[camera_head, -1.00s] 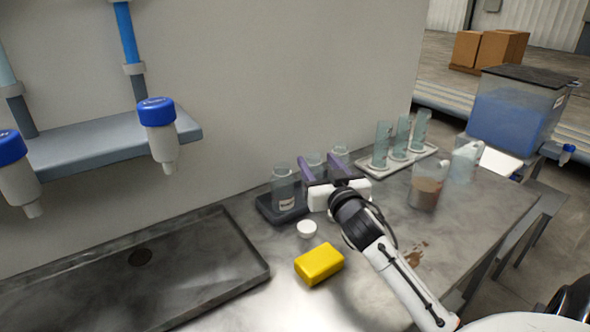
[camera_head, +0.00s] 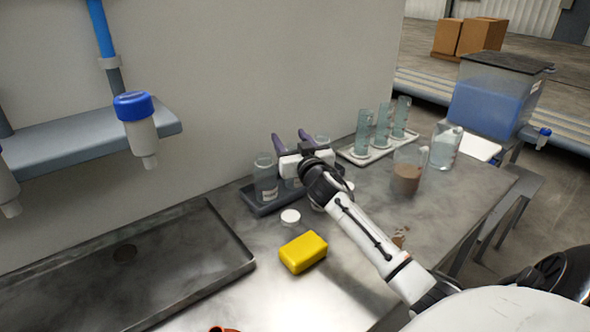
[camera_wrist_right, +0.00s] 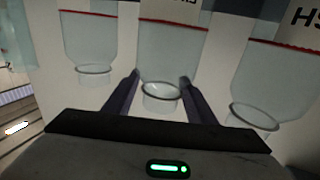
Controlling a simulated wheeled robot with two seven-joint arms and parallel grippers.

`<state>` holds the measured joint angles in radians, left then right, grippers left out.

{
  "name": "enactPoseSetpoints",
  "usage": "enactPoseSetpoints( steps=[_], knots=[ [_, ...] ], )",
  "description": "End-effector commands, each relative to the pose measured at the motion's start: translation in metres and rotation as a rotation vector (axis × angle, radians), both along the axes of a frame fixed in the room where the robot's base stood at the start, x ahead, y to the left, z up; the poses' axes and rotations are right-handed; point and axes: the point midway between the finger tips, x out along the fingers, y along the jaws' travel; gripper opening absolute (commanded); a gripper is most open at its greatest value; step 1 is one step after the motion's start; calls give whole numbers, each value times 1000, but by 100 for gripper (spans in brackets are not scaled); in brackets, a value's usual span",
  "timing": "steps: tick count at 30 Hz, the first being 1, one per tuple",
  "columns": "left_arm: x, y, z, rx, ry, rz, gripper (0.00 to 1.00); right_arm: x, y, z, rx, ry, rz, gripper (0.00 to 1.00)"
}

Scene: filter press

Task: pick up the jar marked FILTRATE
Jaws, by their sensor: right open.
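Several clear jars stand in a dark tray (camera_head: 262,208) by the wall, among them a left jar (camera_head: 265,182) and a right jar (camera_head: 322,141). My right gripper (camera_head: 291,138) is at the tray, its purple fingers open. In the right wrist view the jars appear upside down, and the fingers lie on either side of the middle jar's neck (camera_wrist_right: 160,98) without visibly gripping it. The middle jar's label is cropped. The wrist view's right jar (camera_wrist_right: 268,85) has a partly cut-off label with "HS" showing. I cannot read which jar is marked FILTRATE. My left gripper is out of view.
A white lid (camera_head: 290,217) and yellow sponge (camera_head: 303,252) lie in front of the tray. Cylinders stand on a white rack (camera_head: 368,158) to the right, near a brown-filled beaker (camera_head: 407,178) and another beaker (camera_head: 444,150). A shallow sink (camera_head: 190,262) is at left.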

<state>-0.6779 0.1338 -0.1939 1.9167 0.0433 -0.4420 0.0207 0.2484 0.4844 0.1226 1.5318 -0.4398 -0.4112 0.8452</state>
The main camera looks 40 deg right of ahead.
Motion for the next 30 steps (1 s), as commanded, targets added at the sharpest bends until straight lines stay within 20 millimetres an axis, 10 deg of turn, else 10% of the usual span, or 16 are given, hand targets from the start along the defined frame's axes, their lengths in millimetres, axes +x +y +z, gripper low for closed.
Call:
enactPoseSetpoints(
  steps=[12, 20, 30],
  knots=[
    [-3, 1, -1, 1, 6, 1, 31, 0, 0, 0, 0, 0, 0, 0],
    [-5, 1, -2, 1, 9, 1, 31, 0, 0, 3, 0, -1, 0, 0],
    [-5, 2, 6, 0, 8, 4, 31, 0, 0, 64, -3, -5, 1, 0]
  ],
)
